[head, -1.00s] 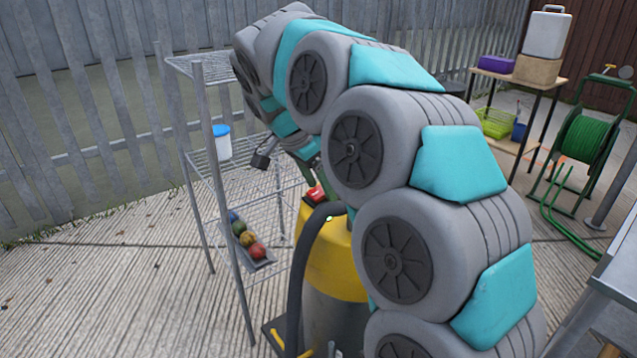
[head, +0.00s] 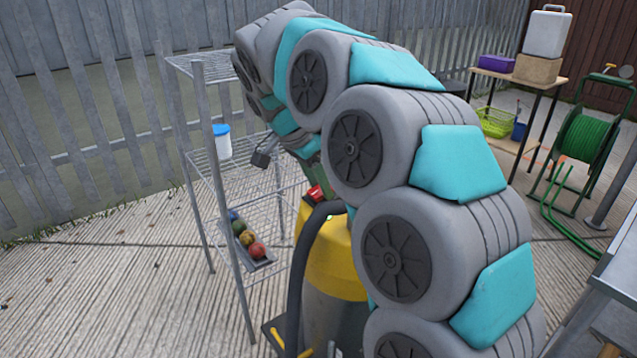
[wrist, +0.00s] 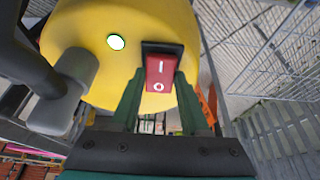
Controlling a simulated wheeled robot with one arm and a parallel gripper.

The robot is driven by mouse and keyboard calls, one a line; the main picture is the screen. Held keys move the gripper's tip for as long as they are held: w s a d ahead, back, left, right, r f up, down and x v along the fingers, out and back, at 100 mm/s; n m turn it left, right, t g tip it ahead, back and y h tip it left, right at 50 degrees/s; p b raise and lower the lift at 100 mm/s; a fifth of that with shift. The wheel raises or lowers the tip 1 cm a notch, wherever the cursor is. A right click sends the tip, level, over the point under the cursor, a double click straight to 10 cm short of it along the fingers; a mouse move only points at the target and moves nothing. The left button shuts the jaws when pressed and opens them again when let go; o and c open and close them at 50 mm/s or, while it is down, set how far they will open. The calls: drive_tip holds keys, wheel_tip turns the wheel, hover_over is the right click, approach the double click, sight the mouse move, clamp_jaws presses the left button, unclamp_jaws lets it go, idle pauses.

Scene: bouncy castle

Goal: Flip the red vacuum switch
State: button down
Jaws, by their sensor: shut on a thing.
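The red vacuum switch (wrist: 161,73) is a rocker with a white line and a white circle, set in a black frame on the vacuum's yellow top (wrist: 90,25). It also shows small in the head view (head: 316,193). My gripper (wrist: 158,80) has its two green fingers on either side of the red rocker, shut on it. A white round light with a green rim (wrist: 117,42) sits left of the switch in the wrist view. The vacuum (head: 330,262) stands partly behind my arm, and my fingertips are mostly hidden in the head view.
The vacuum's dark hose (head: 298,270) curves up close beside the switch. A wire shelf (head: 205,150) with a blue-lidded tub (head: 222,142) and a tray of coloured balls (head: 256,251) stands left. A green hose reel (head: 585,140) is at right. Open paving lies at left.

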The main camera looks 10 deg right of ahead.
drive_tip(key=shift+w+d+f+y+b, duration=0.1)
drive_tip(key=shift+d+f+y+b, duration=0.15)
drive_tip(key=shift+b, duration=0.4)
drive_tip(key=shift+w+d+r+g+y+b, duration=0.15)
drive_tip(key=shift+g+y, duration=0.15)
drive_tip(key=shift+y, duration=0.3)
drive_tip(key=shift+s+d+r+g+y+b, duration=0.15)
drive_tip(key=shift+g+y, duration=0.15)
drive_tip(key=shift+y, duration=0.25)
drive_tip(key=shift+w+g+y, duration=0.15)
drive_tip(key=shift+g+y, duration=0.25)
drive_tip(key=shift+y, duration=0.4)
drive_tip(key=shift+c, duration=2)
unclamp_jaws()
